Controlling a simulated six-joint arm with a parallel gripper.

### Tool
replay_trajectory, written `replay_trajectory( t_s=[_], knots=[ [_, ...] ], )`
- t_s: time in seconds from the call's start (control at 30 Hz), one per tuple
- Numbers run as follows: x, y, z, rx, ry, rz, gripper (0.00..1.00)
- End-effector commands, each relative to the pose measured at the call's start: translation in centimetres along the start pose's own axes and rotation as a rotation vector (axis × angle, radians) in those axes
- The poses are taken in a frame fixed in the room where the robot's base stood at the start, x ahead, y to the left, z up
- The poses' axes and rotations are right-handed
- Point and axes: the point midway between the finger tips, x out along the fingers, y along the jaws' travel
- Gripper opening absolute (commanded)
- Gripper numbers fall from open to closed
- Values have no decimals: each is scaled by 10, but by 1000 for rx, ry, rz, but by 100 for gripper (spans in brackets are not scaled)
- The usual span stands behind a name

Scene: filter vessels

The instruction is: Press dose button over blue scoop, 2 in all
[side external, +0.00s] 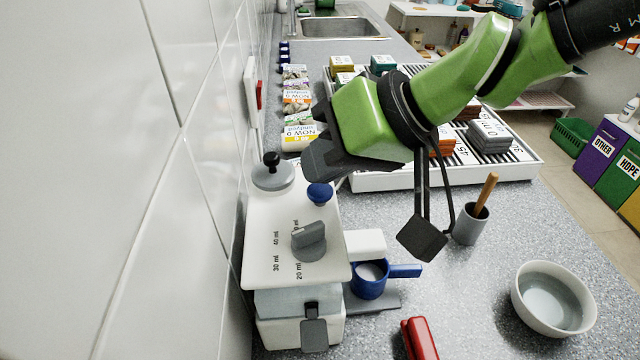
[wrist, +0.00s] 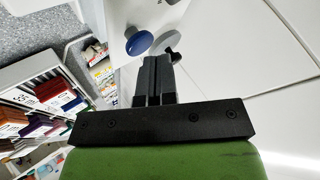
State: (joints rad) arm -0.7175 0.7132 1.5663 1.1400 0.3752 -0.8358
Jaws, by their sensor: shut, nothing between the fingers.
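The white dispenser (side external: 262,225) stands against the tiled wall, with a blue dose button (side external: 320,193) on its top. The blue scoop (side external: 369,288) sits under the white spout, its handle pointing right, with pale contents inside. My gripper (side external: 315,165) is just above and behind the button in the side view, with its fingers partly merged with its dark body. In the wrist view the fingers (wrist: 157,62) are shut together and empty. The button (wrist: 139,42) shows just left of and beyond their tips. I cannot tell whether they touch it.
A grey dial (side external: 309,238) and a lid with a black knob (side external: 272,172) flank the button. A mortar with pestle (side external: 469,222), a white bowl (side external: 553,299) and a red object (side external: 419,340) stand to the right. A white rack (side external: 390,180) lies behind.

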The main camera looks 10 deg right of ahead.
Motion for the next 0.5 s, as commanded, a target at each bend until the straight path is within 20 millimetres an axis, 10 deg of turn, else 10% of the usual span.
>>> replay_trajectory(
  t_s=[0.5],
  knots=[
    [-6, -4, -5, 0, 2, 0, 0]
  ],
)
